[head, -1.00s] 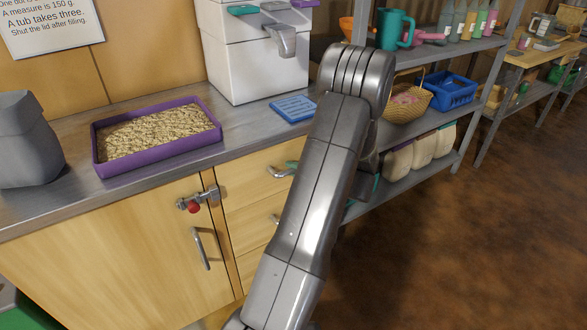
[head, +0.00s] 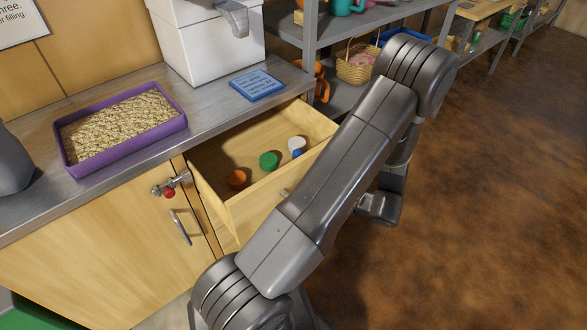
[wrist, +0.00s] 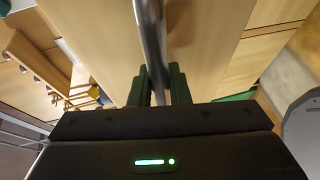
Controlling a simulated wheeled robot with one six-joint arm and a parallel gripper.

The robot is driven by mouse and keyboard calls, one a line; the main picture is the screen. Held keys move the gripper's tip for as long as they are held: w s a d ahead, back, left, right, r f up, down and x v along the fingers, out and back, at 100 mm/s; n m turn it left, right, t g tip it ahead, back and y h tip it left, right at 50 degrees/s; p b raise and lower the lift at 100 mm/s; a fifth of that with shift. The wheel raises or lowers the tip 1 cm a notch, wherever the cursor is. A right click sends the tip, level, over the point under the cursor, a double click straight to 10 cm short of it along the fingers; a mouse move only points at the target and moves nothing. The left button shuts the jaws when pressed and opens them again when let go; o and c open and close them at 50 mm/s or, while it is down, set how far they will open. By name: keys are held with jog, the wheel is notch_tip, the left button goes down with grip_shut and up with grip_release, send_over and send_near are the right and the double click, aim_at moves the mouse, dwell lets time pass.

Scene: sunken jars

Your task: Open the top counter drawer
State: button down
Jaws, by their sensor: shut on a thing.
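The top counter drawer (head: 270,205) stands pulled well out from under the counter in the head view. The handle runs across a pale wooden front (wrist: 205,45). In the head view my arm covers part of the drawer front and hides the grip.
A purple tray of grain (head: 122,135), a white bin (head: 205,45) and a blue card-like slab (head: 257,85) stand on the counter (head: 215,112). A cupboard door with a red-knobbed latch (head: 170,190) is left of the drawer. Open brown floor (head: 490,220) lies to the right.

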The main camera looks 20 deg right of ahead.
jog(key=s+d+p, duration=0.1)
jog(key=s+d, duration=0.1)
jog(key=s, duration=0.3)
jog(key=shift+s, duration=0.4)
jog(key=c, duration=1.4)
grip_release()
jog(key=shift+d, duration=0.1)
jog(key=shift+o, duration=0.2)
jog(key=v, duration=1.3)
jog(key=shift+s+d, duration=0.25)
jog(key=shift+w+r, duration=0.1)
jog(key=shift+r, duration=0.05)
